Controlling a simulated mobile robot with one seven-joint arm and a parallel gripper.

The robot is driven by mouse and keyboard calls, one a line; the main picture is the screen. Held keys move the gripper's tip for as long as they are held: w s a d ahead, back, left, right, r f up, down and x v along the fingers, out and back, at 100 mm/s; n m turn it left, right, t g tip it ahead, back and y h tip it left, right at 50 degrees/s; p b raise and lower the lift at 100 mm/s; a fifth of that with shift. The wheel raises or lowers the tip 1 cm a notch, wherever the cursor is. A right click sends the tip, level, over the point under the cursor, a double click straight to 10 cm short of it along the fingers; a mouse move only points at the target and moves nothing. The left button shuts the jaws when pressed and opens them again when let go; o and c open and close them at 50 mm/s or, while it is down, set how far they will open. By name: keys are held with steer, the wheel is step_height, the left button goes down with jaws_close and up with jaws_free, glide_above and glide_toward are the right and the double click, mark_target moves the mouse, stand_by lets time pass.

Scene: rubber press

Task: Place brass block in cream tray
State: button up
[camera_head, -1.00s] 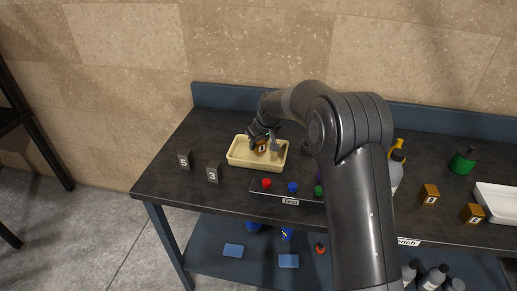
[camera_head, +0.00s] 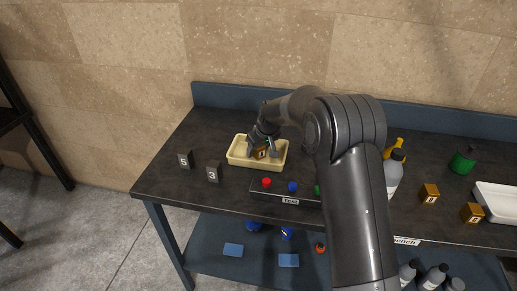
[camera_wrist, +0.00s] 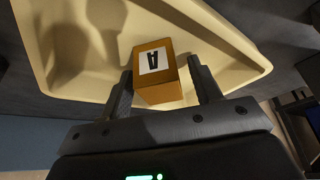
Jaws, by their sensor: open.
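The cream tray (camera_head: 236,158) sits on the dark bench, left of my arm; its rim and floor also show in the wrist view (camera_wrist: 70,88). A brass block (camera_head: 260,153) with a white label is inside the tray. In the wrist view the block (camera_wrist: 165,93) shows the letter A and appears to rest on the tray floor. My gripper (camera_wrist: 160,68) is open, with one finger on each side of the block. Small gaps seem to show beside it, though contact on the left is hard to judge. In the head view my gripper (camera_head: 264,143) partly covers the tray.
Two other brass blocks (camera_head: 429,194) (camera_head: 472,213) stand at the right near a white tray (camera_head: 497,203). Dark blocks marked 5 (camera_head: 185,160) and 3 (camera_head: 213,172) stand left of the cream tray. A button panel (camera_head: 285,195) lies in front; bottles stand to the right.

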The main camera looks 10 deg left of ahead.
steer(key=shift+r, duration=0.1)
steer(key=v, duration=1.2)
steer(key=shift+r, duration=0.15)
steer(key=s+d+r+m+t+h, duration=0.1)
steer(key=s+d+r+m, duration=0.1)
steer(key=s+d+r, duration=0.5)
steer(key=s+d+r+m+t+h, duration=0.15)
steer(key=s+d+r, duration=0.35)
steer(key=s+d, duration=0.5)
steer(key=s+d+f+m, duration=0.1)
steer(key=s+d, duration=0.4)
steer(key=s, duration=0.6)
steer(key=s+d+f+m, duration=0.2)
steer(key=s+d+m, duration=0.2)
steer(key=s, duration=0.6)
steer(key=shift+s+d+f+h, duration=0.35)
steer(key=shift+d, duration=0.5)
steer(key=shift+m, duration=0.25)
